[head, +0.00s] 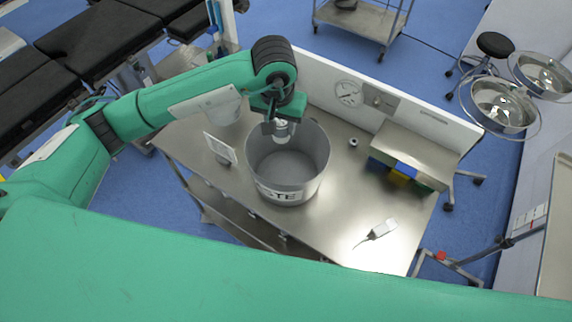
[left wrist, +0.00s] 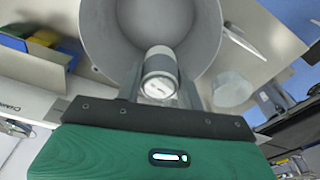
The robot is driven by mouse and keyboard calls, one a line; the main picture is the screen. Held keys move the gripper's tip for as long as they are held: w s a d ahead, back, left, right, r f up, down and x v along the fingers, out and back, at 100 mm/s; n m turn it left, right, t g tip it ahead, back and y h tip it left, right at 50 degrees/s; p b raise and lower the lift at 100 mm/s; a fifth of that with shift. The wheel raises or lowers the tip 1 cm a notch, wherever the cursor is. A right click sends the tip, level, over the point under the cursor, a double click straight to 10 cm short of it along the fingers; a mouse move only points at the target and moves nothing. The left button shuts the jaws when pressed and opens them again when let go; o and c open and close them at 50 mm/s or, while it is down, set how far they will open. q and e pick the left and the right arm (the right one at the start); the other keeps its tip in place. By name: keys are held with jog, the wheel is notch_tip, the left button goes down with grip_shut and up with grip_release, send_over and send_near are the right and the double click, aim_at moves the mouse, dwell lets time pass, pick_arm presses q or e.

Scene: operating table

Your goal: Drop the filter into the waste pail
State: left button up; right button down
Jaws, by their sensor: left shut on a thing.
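The filter (head: 281,128) is a small whitish cylinder. My left gripper (head: 281,133) is shut on it and holds it at the pail's far rim, over the mouth. In the left wrist view, the filter (left wrist: 160,72) sits between the fingers with its pale labelled end toward the camera, and the pail (left wrist: 110,35) opens behind it. The pail's inside looks empty. My right gripper is not in view.
The steel table (head: 340,215) holds a small white device (head: 382,229), a tilted panel (head: 220,148), a pale round container (head: 222,108) and a small ring (head: 353,142). A raised shelf (head: 420,150) with coloured bins stands at the right. The table's front right is mostly clear.

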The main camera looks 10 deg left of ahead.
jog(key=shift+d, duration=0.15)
pick_arm(q)
jog(key=o, duration=1)
jog(key=shift+r, duration=0.2)
jog(key=shift+s+r+b, duration=0.1)
jog(key=shift+r+b, duration=0.2)
jog(key=r+b, duration=0.1)
jog(key=r, duration=0.3)
jog(key=s+r+b, duration=0.1)
jog(key=r, duration=0.3)
jog(key=r+b, duration=0.1)
jog(key=r, duration=0.3)
jog(key=shift+s+a+r+b, duration=0.15)
jog(key=shift+s+r+b, duration=0.15)
jog(key=shift+r+b, duration=0.1)
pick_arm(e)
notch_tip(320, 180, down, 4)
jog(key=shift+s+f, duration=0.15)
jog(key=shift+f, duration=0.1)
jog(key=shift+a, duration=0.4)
